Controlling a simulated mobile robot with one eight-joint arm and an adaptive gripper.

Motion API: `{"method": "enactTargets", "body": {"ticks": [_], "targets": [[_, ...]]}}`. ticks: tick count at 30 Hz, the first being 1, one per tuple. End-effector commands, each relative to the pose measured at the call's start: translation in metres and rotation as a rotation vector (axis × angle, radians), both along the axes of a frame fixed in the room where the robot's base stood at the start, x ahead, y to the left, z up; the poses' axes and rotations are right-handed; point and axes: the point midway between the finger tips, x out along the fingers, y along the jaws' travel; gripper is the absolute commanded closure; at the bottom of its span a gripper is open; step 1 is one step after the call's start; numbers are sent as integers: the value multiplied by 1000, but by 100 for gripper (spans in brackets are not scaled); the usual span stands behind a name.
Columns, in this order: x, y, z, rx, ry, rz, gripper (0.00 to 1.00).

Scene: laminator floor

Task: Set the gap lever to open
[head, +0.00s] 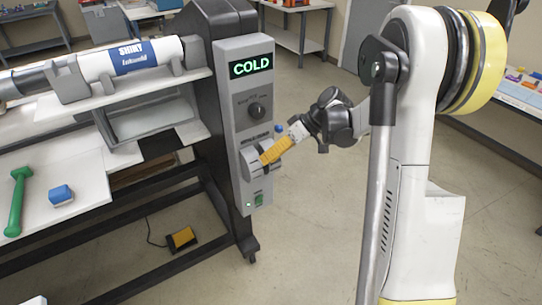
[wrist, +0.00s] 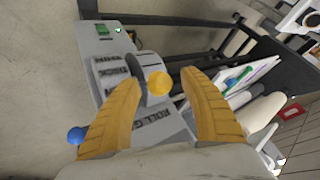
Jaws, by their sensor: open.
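The gap lever shows in the wrist view as a round yellow knob (wrist: 158,84), seen nearly end-on beside a grey drum-shaped dial (wrist: 112,78). The dial carries dark words, only partly readable, and the panel below it in the picture reads "ROLL G...". My gripper (wrist: 158,77) is open, with one yellow finger on each side of the knob and visible space between. I cannot tell how deep the knob sits between the fingers. In the head view my gripper (head: 268,153) is at the grey dial (head: 249,166) on the control panel, and it hides the knob.
The panel (head: 232,112) shows a lit "COLD" display (head: 251,66), a dark round knob (head: 256,110) and a green switch (head: 258,199). A blue ball (wrist: 76,135) is close to my left finger. A pedal (head: 182,238) is on the floor.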

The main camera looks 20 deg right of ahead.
Motion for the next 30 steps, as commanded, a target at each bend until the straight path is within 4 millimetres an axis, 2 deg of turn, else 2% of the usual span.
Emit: {"method": "enactTargets", "body": {"ticks": [5, 18, 24, 30], "targets": [[-4, -9, 11, 0, 0, -1, 49], [-30, -63, 78, 1, 0, -1, 49], [-34, -71, 89, 1, -1, 0, 49], [-34, -72, 90, 0, -1, 1, 49]]}}
